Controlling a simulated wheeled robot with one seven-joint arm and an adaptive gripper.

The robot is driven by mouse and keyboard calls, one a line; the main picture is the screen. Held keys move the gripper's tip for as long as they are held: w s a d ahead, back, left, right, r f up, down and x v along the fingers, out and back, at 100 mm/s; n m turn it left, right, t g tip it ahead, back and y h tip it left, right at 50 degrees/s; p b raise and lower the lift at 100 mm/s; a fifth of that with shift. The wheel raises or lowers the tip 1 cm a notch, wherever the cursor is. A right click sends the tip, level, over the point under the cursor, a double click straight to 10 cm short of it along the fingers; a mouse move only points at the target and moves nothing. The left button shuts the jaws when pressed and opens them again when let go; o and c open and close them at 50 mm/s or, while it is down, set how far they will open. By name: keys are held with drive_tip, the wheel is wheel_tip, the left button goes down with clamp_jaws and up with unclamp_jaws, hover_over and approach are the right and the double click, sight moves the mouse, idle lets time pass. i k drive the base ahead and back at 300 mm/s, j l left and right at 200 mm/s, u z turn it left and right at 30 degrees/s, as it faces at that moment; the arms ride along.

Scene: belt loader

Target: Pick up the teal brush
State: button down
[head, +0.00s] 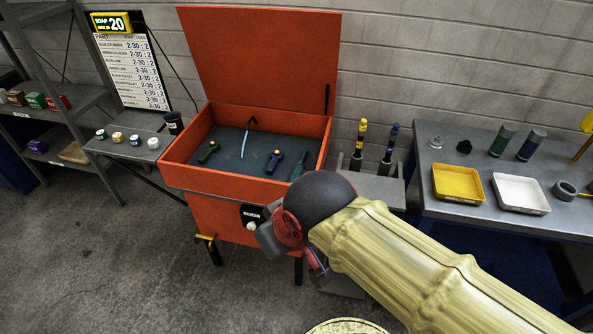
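A teal item that looks like the brush (299,166) lies in the open orange bin (177,166), near its right front corner. It is narrow and runs away from me; its near end is close to my dark wrist in the picture. My gripper (290,246) is in front of the bin's front right side, outside the bin and apart from the brush. Its red and grey finger parts show beside the wrist, but the wrist hides much of it, so its opening is unclear.
The bin also holds a green tool (209,153), a light blue curved rod (245,143) and a dark blue tool with orange (273,161). Its lid (262,55) stands up behind. A workbench (450,215) with trays is right; a shelf with small jars (118,137) is left.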

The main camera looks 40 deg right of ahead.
sight(298, 170)
drive_tip(key=i+l+z, duration=0.3)
drive_tip(key=l, duration=0.25)
drive_tip(key=i+l+z, duration=0.3)
drive_tip(key=i+l, duration=0.15)
